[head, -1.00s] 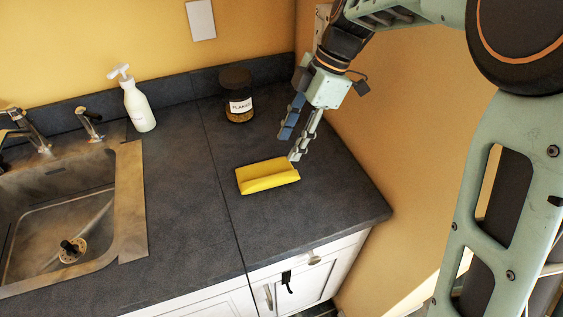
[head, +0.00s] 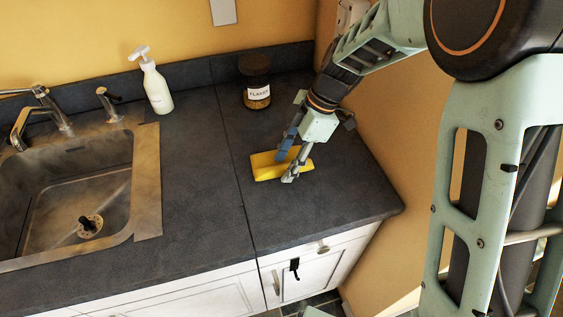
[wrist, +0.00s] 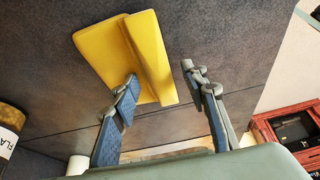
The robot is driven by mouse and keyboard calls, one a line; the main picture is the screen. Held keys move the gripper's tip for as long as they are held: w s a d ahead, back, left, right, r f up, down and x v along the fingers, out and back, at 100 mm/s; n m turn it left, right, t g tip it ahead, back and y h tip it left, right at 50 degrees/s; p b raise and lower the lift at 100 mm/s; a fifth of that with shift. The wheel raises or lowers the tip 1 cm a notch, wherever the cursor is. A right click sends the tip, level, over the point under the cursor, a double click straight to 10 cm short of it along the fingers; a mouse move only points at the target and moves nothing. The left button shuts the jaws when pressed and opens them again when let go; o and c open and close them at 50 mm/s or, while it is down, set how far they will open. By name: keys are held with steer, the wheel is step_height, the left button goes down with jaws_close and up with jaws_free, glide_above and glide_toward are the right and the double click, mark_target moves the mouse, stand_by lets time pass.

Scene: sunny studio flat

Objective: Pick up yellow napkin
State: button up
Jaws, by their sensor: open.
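The yellow napkin (head: 266,168) lies folded on the dark countertop, right of the seam. My gripper (head: 287,162) is over its right part in the head view, fingers pointing down and spread apart. In the wrist view the napkin (wrist: 128,55) lies beyond the fingertips of my open gripper (wrist: 160,73). The left finger overlaps the napkin's lower part there, and the right finger is just off its right edge. I cannot tell whether either finger touches it. The gripper hides part of the napkin in the head view.
A dark-lidded flakes jar (head: 256,84) stands behind the napkin. A white soap bottle (head: 156,88) stands near the back wall, left of the jar. The metal sink (head: 147,185) is at the left. The counter (head: 310,215) in front of the napkin is clear.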

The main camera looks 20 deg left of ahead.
steer(key=shift+c, duration=0.5)
steer(key=c, duration=1)
jaws_close()
steer(key=shift+r, duration=0.15)
